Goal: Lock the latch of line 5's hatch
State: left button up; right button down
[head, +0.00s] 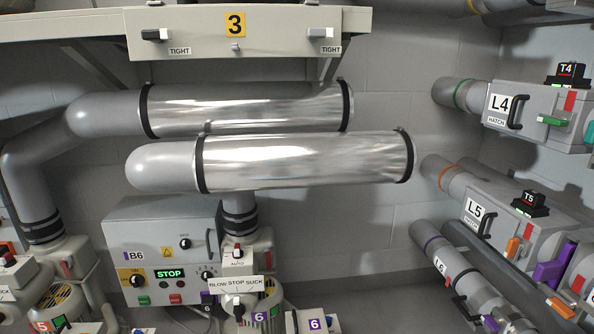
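Line 5's hatch box, labelled L5 (474,208), is on the right side of the head view, at the end of a grey pipe with an orange ring (451,171). A black hatch handle (487,222) is on its front. An orange latch piece (513,247) sits to the right of the handle, with another orange piece (527,231) just above it. They are small, and I cannot tell whether the latch is locked. A black T5 unit (530,203) with a small red display stands on top. Neither of my grippers is in view.
The L4 hatch box (524,104) with a green latch (552,121) is above. The L6 pipe (470,279), a dark pipe (505,267) and a purple handle (551,273) are below and beside L5. Panel B6 (150,225) is left. Bare wall (385,235) lies between.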

aim_at(514, 250)
jog(key=z, duration=1.3)
